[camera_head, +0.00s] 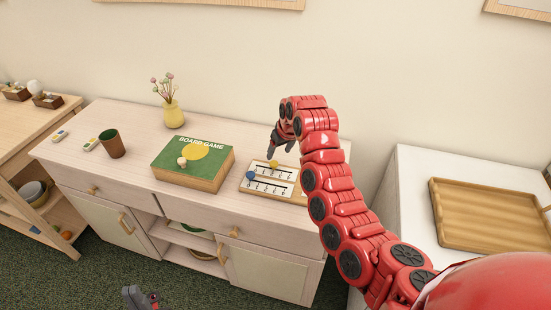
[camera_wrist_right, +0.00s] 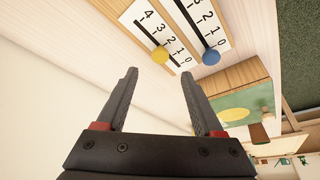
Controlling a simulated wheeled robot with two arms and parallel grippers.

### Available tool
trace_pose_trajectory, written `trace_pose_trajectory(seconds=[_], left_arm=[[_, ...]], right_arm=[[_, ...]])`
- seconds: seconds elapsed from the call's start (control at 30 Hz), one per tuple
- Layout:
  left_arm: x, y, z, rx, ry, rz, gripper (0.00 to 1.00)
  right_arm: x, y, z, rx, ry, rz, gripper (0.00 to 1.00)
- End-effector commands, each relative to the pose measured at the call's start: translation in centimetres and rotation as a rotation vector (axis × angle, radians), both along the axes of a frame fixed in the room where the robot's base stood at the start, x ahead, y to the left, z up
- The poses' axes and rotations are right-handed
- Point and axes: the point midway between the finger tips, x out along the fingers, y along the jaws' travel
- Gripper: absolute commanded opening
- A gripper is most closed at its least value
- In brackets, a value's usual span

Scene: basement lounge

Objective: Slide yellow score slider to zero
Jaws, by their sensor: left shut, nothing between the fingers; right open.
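The score board (camera_head: 262,190) is a small wooden board with two white numbered scales, lying on the sideboard. The yellow score slider (camera_head: 273,164) is a round knob on the far scale. In the right wrist view the yellow slider (camera_wrist_right: 160,55) sits partway along its scale, short of the 0 end; its exact number is hard to read. The blue slider (camera_head: 250,175) is on the near scale. My right gripper (camera_head: 281,148) is open and empty, above and behind the board, with the yellow slider just beyond its fingertips. My left gripper (camera_head: 140,299) is shut and empty, low in front of the sideboard.
A brown cup (camera_head: 112,144) and a yellow vase (camera_head: 173,114) stand further left. A wooden tray (camera_head: 490,216) lies on a white cabinet at right.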

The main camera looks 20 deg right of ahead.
Motion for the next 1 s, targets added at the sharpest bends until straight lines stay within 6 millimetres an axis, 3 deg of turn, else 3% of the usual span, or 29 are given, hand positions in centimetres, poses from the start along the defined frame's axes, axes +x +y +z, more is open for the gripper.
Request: trace_pose_trajectory(seconds=[0.3,0.43,0.93,1.0], left_arm=[[0.0,0.0,1.4,0.000,0.000,0.000,0.00],[0.0,0.0,1.6,0.000,0.000,0.000,0.00],[0.0,0.0,1.7,0.000,0.000,0.000,0.00],[0.0,0.0,1.7,0.000,0.000,0.000,0.00]], right_arm=[[1.7,0.4,-4.7,-0.002,0.006,0.001,0.69],[2.3,0.5,-5.7,-0.003,0.003,0.003,0.69],[2.7,0.5,-6.8,0.001,0.000,-0.002,0.69],[2.7,0.5,-6.8,0.001,-0.001,-0.002,0.60]])
